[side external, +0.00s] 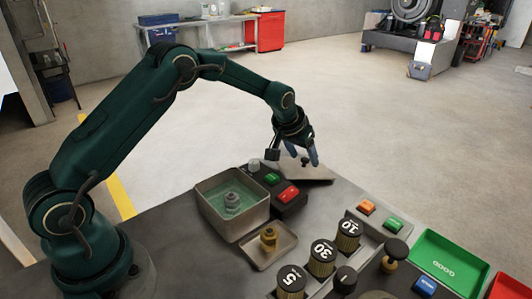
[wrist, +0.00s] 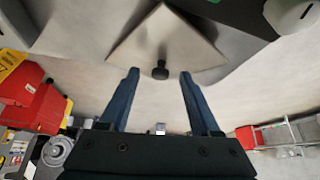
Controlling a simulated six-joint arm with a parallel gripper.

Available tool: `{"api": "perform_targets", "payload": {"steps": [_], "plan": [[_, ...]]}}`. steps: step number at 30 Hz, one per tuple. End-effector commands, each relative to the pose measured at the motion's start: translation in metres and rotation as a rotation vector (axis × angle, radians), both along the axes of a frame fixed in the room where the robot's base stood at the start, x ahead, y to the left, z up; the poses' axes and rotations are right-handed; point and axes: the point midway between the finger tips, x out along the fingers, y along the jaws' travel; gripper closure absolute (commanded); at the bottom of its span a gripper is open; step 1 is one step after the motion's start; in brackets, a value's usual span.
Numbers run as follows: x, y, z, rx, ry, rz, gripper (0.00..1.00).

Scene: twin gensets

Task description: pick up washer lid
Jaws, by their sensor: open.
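The washer lid is a flat, square, grey-beige plate (side external: 318,172) with a small dark knob, lying at the far edge of the bench beyond the button box. It also fills the upper middle of the wrist view (wrist: 140,43), with its knob (wrist: 160,70) between my fingertips in that picture. My gripper (side external: 303,157) is over the lid, pointing down, with its blue fingers apart on either side of the knob. In the wrist view my gripper (wrist: 159,75) is open and empty. I cannot tell whether the fingers touch the lid.
An open washer tank (side external: 211,216) with liquid and a metal part stands nearer. A small tray (side external: 258,258) with a brass part is beside it. A button box (side external: 289,202) sits close to the lid. Several numbered knobs and a green GOOD tray (side external: 447,262) lie right.

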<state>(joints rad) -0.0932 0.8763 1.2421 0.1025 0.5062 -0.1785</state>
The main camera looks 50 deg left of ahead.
Motion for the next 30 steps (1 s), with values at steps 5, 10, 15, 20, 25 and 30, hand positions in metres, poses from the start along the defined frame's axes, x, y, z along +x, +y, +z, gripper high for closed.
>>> {"api": "perform_targets", "payload": {"steps": [5,10,15,20,25,30], "plan": [[0.0050,0.0011,-0.0094,0.000,0.000,0.000,0.36],[0.0060,0.0013,-0.0102,0.000,-0.002,0.000,0.36],[0.0057,0.0012,-0.0101,-0.001,-0.001,0.000,0.55],[0.0056,0.0011,-0.0101,-0.001,-0.001,0.000,1.00],[0.0058,0.0010,-0.0098,0.000,-0.002,0.000,1.00],[0.0059,0.0010,-0.0080,0.000,-0.002,0.000,1.00]]}}
